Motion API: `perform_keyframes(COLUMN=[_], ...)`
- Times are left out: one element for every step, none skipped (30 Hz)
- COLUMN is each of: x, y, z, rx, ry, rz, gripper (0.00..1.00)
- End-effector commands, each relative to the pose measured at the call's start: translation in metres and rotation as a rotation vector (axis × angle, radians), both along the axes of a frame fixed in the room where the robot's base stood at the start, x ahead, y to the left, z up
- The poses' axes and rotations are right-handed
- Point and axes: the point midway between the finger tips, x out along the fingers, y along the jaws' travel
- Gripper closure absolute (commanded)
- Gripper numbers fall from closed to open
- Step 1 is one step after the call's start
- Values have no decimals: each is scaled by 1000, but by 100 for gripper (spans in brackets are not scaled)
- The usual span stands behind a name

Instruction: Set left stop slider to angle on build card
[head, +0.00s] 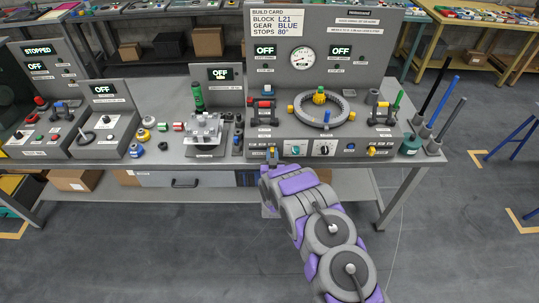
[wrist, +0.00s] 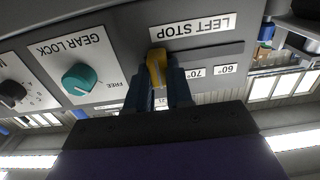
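The build card (head: 278,22) reads block L21, gear blue, stops 80°. The left stop slider is a yellow knob (wrist: 157,68) on the grey front panel, under the LEFT STOP label (wrist: 193,28), which appears upside down in the wrist view. The 70° mark (wrist: 195,73) and 60° mark (wrist: 224,69) show to the right of the knob. Any mark directly behind the knob is hidden by it and the fingers. My gripper (wrist: 160,82) has its two dark fingers close on either side of the knob and appears shut on it. In the head view, my gripper (head: 272,160) is at the panel's lower left.
A teal gear lock knob (wrist: 78,79) sits beside the slider, with FREE printed near it. A dark knob (wrist: 12,93) is further along. The ring fixture (head: 322,108) stands above on the bench. Another yellow knob (head: 371,151) is at the panel's right.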

Motion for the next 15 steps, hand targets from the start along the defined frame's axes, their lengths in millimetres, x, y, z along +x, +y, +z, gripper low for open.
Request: perform_keyframes(x=[2,2,2,2,2,2,2,2,2,2,2,1,1,1,0], y=[-4,-4,-4,-4,-4,-3,-3,-3,-2,-2,-1,-1,-1,0,0], z=[3,3,3,3,3,3,3,3,3,2,2,2,2,2,2], rx=[2,3,3,3,3,3,3,3,1,1,1,0,0,-1,-1], ry=[-6,-6,-6,-6,-6,-6,-6,-6,-5,-5,-5,-4,-4,-4,-4], rz=[-8,-8,-8,-7,-7,-7,-6,-6,-5,-5,-5,-4,-4,-4,-3], gripper=[72,69,65,63,60,56,53,53,53,53,53,53,53,53,53])
